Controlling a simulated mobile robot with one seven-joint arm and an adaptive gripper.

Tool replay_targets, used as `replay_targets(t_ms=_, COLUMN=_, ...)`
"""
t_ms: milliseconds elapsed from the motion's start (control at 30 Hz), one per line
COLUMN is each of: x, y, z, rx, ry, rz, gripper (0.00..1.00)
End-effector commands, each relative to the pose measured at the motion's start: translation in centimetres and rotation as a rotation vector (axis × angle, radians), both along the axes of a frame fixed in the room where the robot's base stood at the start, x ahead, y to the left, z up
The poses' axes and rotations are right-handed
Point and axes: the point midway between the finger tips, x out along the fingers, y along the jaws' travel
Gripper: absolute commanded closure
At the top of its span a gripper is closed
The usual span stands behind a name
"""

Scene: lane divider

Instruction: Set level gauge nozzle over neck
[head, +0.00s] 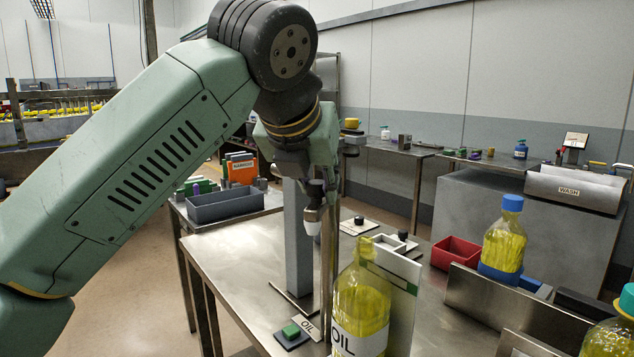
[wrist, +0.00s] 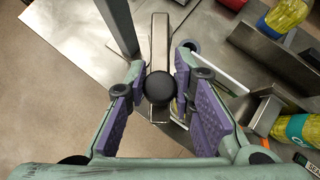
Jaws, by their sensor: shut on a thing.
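My gripper (head: 318,190) hangs over the steel table. In the wrist view its purple-padded fingers close on a round black knob (wrist: 160,88), which I take as the level gauge's top. The bottle's neck is not clear in the wrist view.
A grey column (head: 298,240) stands close to my gripper. A white panel with a green stripe (head: 400,285) stands beside the bottle. A blue-capped bottle (head: 505,235), a green-capped bottle (head: 612,325), steel dividers (head: 500,305) and a red bin (head: 457,253) are to the right.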

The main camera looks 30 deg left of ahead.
Motion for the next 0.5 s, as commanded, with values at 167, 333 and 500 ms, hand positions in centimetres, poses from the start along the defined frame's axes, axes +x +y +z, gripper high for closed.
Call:
replay_targets(t_ms=167, x=0.02, y=-0.03, z=0.06, rx=0.003, ry=-0.001, rz=-0.001, gripper=1.0)
replay_targets(t_ms=333, x=0.02, y=-0.03, z=0.06, rx=0.003, ry=-0.001, rz=-0.001, gripper=0.73)
replay_targets(t_ms=500, x=0.01, y=-0.02, z=0.04, rx=0.002, ry=-0.001, rz=-0.001, gripper=0.61)
